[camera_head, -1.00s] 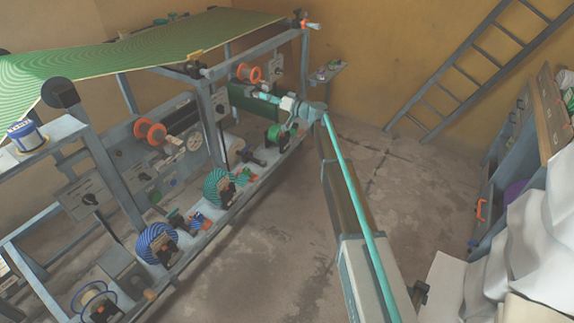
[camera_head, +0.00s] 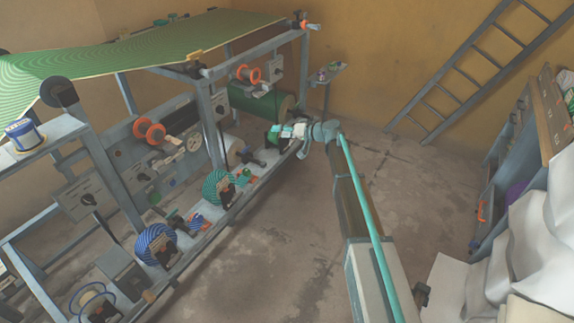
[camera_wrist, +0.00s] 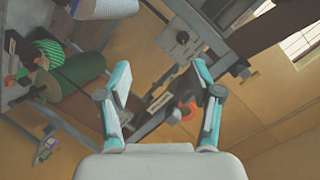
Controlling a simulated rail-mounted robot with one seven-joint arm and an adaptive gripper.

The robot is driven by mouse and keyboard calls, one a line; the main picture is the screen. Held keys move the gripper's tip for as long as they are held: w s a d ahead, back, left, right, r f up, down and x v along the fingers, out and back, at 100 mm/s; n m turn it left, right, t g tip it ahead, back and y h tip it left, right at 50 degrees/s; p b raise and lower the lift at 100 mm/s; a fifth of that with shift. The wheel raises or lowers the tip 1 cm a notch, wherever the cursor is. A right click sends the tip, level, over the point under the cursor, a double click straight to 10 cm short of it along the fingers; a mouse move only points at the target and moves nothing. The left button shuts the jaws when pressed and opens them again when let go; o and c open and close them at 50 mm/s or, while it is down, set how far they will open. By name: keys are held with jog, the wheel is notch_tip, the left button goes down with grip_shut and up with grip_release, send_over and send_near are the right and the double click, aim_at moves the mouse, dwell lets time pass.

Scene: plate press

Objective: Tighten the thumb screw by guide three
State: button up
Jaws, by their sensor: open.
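My gripper (camera_head: 283,131) is at the far end of my arm, beside the right part of the press frame in the head view. In the wrist view my gripper (camera_wrist: 161,66) has its two teal fingers wide apart with nothing between them. Orange-flanged guide rollers show on the press, one at the left (camera_head: 148,131) and one farther right (camera_head: 248,74). A plate with a dark knob (camera_wrist: 181,38) is above the fingertips there. I cannot tell which part is the thumb screw by guide three.
A green roll (camera_head: 262,103) lies behind my gripper. Blue (camera_head: 157,243) and teal (camera_head: 217,186) striped rolls stand along the press's lower rail. A ladder (camera_head: 470,70) leans on the back wall. The floor (camera_head: 285,225) between press and right-hand bench is clear.

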jog(key=s+d+f+m+g+h, duration=0.1)
jog(key=s+d+f+h, duration=0.1)
jog(key=s+f, duration=0.5)
notch_tip(320, 180, down, 3)
jog(key=shift+s+d+f+g, duration=0.1)
jog(key=shift+s+d+g, duration=0.15)
jog(key=shift+g, duration=0.05)
jog(key=s+d+f+m+g+h+p, duration=0.1)
jog(key=s+d+f+g+h, duration=0.15)
jog(key=s+d+f, duration=0.6)
jog(key=s+d+f+m+g+h, duration=0.1)
jog(key=s+f+h, duration=0.35)
jog(key=s, duration=0.85)
jog(key=s+d+f+g+h+p, duration=0.15)
jog(key=s+d+f, duration=0.25)
jog(key=s+f, duration=0.55)
jog(key=s+d+f+g+h, duration=0.1)
jog(key=s+d+f+g, duration=0.1)
jog(key=s, duration=1.5)
jog(key=s+d+f+g+h+p, duration=0.1)
jog(key=s+d+g, duration=0.3)
jog(key=s, duration=1.3)
jog(key=d, duration=0.3)
jog(key=shift+s+f+h+p, duration=0.15)
jog(key=shift+f+h+p, duration=0.15)
jog(key=shift+f+h, duration=0.1)
